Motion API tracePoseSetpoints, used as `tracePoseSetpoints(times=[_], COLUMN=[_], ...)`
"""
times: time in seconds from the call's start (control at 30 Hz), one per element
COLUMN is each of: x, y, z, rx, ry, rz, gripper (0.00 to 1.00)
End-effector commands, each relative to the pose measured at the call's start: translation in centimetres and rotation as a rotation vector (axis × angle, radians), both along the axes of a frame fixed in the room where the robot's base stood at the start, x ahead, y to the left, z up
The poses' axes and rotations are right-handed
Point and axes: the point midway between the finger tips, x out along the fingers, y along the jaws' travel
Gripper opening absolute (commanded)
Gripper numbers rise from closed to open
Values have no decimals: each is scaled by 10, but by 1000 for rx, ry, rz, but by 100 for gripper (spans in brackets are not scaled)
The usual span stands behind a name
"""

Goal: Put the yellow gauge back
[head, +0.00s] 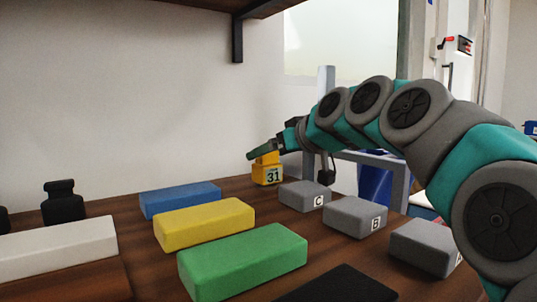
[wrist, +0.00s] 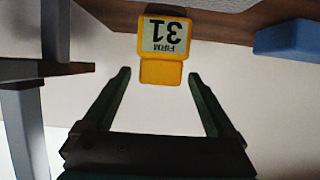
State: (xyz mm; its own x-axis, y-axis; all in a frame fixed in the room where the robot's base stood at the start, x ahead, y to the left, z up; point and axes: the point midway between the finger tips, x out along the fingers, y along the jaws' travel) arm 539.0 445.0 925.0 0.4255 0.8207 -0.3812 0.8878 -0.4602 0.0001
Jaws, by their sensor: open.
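The yellow gauge (head: 267,175) stands upright near the far edge of the wooden counter. Its pale label reads 31, with FIRM legible in the wrist view, where the gauge (wrist: 163,38) appears upside down at the top centre. My gripper (head: 260,154) is at the gauge's upper part in the head view. In the wrist view my gripper (wrist: 159,75) is open, one finger to each side of the gauge's narrower yellow top, with gaps on both sides. The fingers do not touch it there.
Blue (head: 180,200), yellow (head: 205,223) and green (head: 243,261) blocks lie in a row. Grey blocks lettered C (head: 300,194), B (head: 352,215) and A (head: 425,245) stand to the right. A black slab (head: 338,284) lies in front; a white block (head: 60,248) and black weight (head: 62,205) are left.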

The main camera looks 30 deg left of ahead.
Motion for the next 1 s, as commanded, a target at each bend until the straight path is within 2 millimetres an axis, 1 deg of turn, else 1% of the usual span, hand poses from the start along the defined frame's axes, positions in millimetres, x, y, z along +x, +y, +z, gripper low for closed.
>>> tracePoseSetpoints(times=[0.17, 0.4, 0.5, 0.67, 1.0], x=[-13, -35, -41, -46, -46], y=[-25, -66, -79, -88, -88], z=[12, 31, 37, 41, 40], rx=[1, 1, 0, 0, -1], ry=[1, -2, -2, -1, 0], rz=[1, -1, -1, 0, 0], gripper=[92, 92, 92, 92, 92])
